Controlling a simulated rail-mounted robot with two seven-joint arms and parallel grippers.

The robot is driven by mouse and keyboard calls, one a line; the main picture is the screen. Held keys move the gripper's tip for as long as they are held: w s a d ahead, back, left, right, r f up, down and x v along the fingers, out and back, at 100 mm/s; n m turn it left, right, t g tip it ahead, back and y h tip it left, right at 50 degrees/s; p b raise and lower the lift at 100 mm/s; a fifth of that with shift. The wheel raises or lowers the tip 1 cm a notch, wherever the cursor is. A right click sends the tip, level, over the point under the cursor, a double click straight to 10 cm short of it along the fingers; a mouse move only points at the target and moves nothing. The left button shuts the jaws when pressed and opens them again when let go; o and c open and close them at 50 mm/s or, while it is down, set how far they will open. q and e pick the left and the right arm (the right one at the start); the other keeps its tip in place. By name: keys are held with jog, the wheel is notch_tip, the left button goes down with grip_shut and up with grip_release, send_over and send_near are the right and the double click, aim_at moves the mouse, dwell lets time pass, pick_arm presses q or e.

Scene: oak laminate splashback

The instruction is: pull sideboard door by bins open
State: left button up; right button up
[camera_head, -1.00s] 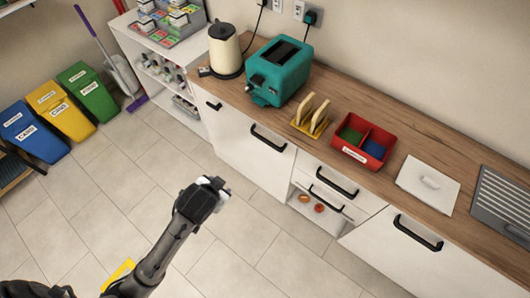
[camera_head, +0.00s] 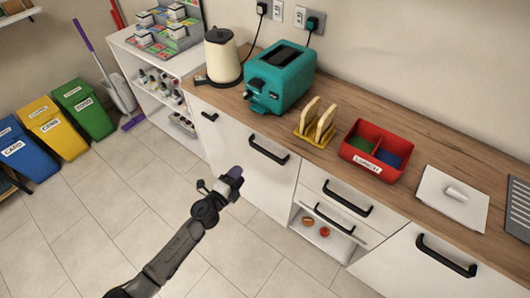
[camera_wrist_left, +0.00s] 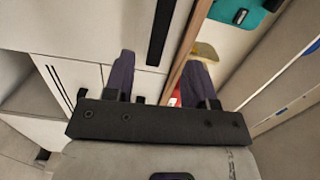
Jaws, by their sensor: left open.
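The white sideboard front nearest the bins shows a door panel (camera_head: 238,153) with a black bar handle (camera_head: 268,150). A black handle (camera_wrist_left: 160,32) shows beyond the fingers. My right gripper is not in view.
Green (camera_head: 84,108), yellow (camera_head: 53,127) and blue (camera_head: 27,150) bins stand at the left. A teal toaster (camera_head: 280,80), kettle (camera_head: 222,58), toast rack (camera_head: 316,122) and red box (camera_head: 374,152) sit on the worktop. The tiled floor before the door is clear.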

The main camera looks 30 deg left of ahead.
aim_at(264, 153)
pick_arm(q)
jog(key=shift+m+h, duration=0.6)
jog(key=shift+h, duration=0.1)
jog(key=w+d+b, duration=0.1)
jog(key=w, duration=0.3)
jog(key=w+d+b, duration=0.1)
jog(key=w, duration=0.3)
jog(key=w+d+b, duration=0.1)
jog(key=w, duration=0.3)
jog(key=shift+w+d+r, duration=0.1)
jog(key=shift+w+d, duration=0.05)
jog(key=shift+d, duration=0.15)
jog(key=shift+w+d, duration=0.15)
jog(key=shift+w, duration=0.4)
jog(key=shift+r, duration=0.1)
jog(key=shift+c, duration=0.4)
grip_shut()
